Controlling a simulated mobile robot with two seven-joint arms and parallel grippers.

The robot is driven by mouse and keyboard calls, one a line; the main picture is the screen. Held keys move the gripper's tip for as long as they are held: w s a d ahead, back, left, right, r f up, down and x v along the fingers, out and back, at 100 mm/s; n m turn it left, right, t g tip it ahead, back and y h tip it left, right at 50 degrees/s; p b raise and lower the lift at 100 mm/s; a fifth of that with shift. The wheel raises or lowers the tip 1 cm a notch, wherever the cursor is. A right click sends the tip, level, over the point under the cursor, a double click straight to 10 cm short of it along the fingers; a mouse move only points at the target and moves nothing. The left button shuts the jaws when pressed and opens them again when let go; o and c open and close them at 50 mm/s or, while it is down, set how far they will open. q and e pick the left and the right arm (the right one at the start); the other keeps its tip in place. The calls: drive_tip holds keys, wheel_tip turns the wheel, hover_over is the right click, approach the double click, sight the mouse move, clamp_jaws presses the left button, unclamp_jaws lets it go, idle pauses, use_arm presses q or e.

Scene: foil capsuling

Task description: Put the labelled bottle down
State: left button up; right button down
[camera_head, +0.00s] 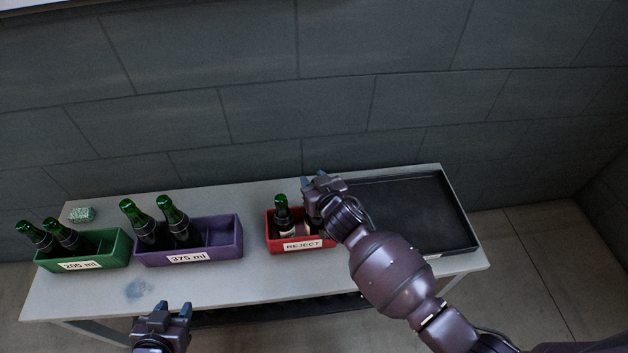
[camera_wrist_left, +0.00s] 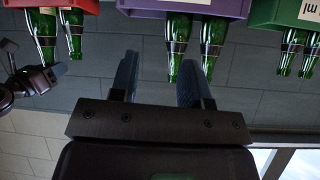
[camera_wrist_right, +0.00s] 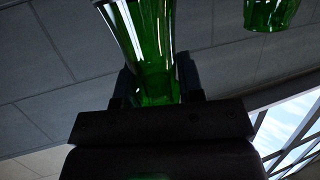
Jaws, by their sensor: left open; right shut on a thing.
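My right gripper (camera_head: 322,182) is shut on the neck of a green bottle (camera_wrist_right: 148,35), which fills the middle of the right wrist view. That bottle (camera_wrist_left: 41,30) also shows in the left wrist view, its lower part inside the red REJECT crate (camera_head: 303,244). In the head view the gripper and forearm hide most of it, so I cannot tell whether its base touches the crate floor. Another dark green bottle (camera_head: 283,213) with a pale label stands in the crate's left part. My left gripper (camera_head: 172,312) is open and empty in front of the table.
A purple 375 ml crate (camera_head: 213,256) and a green 200 ml crate (camera_head: 112,260) each hold two green bottles at left. A black tray (camera_head: 425,215) lies empty at right. Bare tabletop (camera_head: 225,285) lies in front.

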use_arm(q)
drive_tip(key=shift+s+f, duration=0.2)
use_arm(e)
drive_tip(key=c, duration=0.7)
unclamp_jaws()
drive_tip(key=shift+f, duration=0.1)
drive_tip(key=shift+c, duration=0.2)
drive_tip(key=shift+r, duration=0.25)
use_arm(q)
wheel_tip(320, 180, up, 2)
drive_tip(key=shift+a+r+p, duration=0.1)
drive_tip(key=shift+p, duration=0.95)
use_arm(e)
drive_tip(key=v, duration=1.2)
use_arm(q)
drive_tip(key=shift+w, duration=0.1)
use_arm(e)
drive_tip(key=shift+d+f, duration=0.1)
